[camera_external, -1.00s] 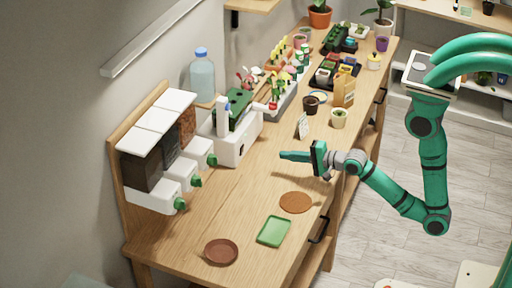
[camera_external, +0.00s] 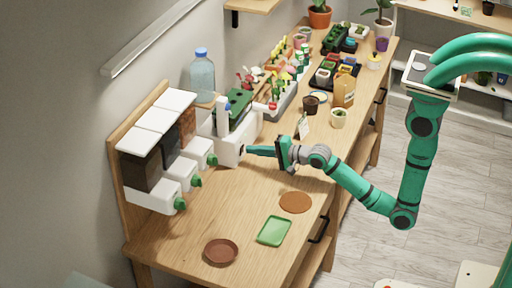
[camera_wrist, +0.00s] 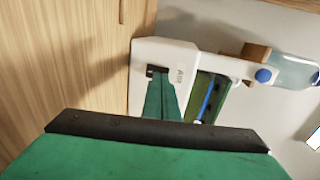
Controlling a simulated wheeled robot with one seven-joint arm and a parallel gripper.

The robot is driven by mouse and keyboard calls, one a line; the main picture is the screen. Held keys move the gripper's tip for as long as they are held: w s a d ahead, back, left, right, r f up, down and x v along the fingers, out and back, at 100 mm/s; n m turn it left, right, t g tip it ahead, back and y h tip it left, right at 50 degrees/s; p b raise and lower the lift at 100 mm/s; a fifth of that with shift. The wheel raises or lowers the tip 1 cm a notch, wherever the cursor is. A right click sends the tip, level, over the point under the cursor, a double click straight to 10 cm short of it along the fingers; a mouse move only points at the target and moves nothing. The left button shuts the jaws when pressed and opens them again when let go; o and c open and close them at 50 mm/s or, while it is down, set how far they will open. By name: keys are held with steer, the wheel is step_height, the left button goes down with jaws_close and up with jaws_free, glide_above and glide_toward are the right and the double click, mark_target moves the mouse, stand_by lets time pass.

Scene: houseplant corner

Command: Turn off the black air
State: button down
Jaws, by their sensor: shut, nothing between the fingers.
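A white box (camera_external: 228,152) stands at the wall side of the bench, with a green part in it. In the wrist view, the white box (camera_wrist: 150,52) has a small black switch (camera_wrist: 156,70) beside the printed word "Air". My gripper (camera_external: 249,150) is shut and empty, its fingers pointing left at the front face of the box. In the wrist view my gripper (camera_wrist: 160,80) has its fingertips right at the switch and covers part of it. I cannot tell whether they touch it or which way the switch is set.
White dispensers with green knobs (camera_external: 180,204) stand left of the box. A bottle with a blue cap (camera_external: 202,75) is behind it. A planter (camera_external: 283,102) and pots stand to the right. The bench front holds a green tray (camera_external: 274,231) and two brown discs, with bare wood between.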

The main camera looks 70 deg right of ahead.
steer(key=shift+w, duration=0.4)
steer(key=shift+w+r, duration=0.15)
steer(key=shift+w, duration=0.2)
steer(key=shift+s, duration=0.15)
steer(key=s, duration=0.3)
steer(key=s+r, duration=0.1)
steer(key=s, duration=0.3)
steer(key=s+r, duration=0.1)
steer(key=s, duration=0.2)
steer(key=shift+s, duration=0.2)
